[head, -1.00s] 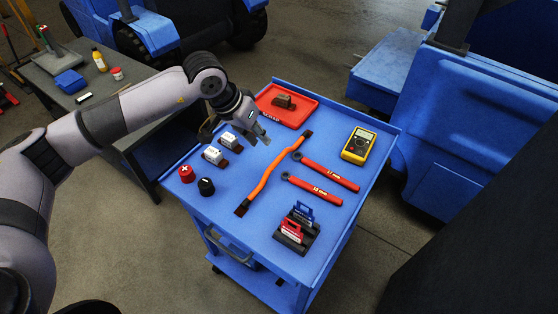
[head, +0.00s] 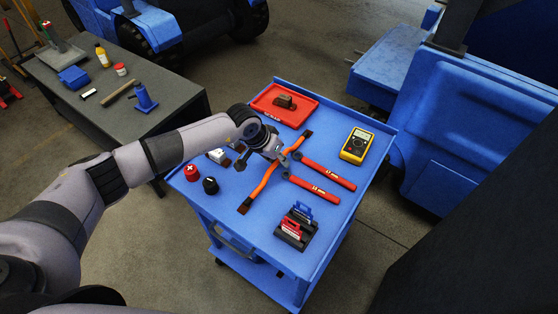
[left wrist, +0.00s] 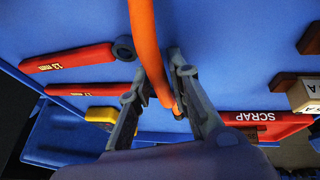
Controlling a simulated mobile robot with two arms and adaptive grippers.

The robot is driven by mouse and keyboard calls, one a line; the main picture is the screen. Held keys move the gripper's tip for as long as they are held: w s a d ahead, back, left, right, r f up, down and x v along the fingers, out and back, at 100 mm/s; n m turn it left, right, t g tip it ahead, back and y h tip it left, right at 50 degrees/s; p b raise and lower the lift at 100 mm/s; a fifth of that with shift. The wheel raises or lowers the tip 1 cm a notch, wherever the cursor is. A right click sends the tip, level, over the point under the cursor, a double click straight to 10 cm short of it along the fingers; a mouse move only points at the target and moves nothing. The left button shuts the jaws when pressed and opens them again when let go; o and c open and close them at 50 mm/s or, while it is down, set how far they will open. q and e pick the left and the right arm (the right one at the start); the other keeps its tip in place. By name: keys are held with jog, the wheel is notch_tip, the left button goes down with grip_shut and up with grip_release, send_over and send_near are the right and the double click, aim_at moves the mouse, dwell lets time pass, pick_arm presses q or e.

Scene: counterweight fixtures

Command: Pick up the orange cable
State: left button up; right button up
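The orange cable (head: 264,183) with dark ends lies across the blue cart top (head: 208,196). My left gripper (head: 279,154) is over the middle of the cable in the head view and hides part of it. In the left wrist view the fingers (left wrist: 160,88) are spread apart, and the orange cable (left wrist: 144,40) runs down between them. The fingers look open; whether either one touches the cable I cannot tell. My right gripper is in neither view.
Two red wrenches (head: 325,172) lie just right of the cable. A red scrap tray (head: 309,105), a yellow multimeter (head: 352,155), red and black caps (head: 210,185), white-labelled boxes (head: 217,156) and a holder with red and blue pieces (head: 292,236) surround it. A grey table (head: 160,118) stands behind left.

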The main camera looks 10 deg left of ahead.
pick_arm(q)
jog(key=shift+c, duration=0.4)
grip_shut()
jog(key=shift+w+r, duration=0.1)
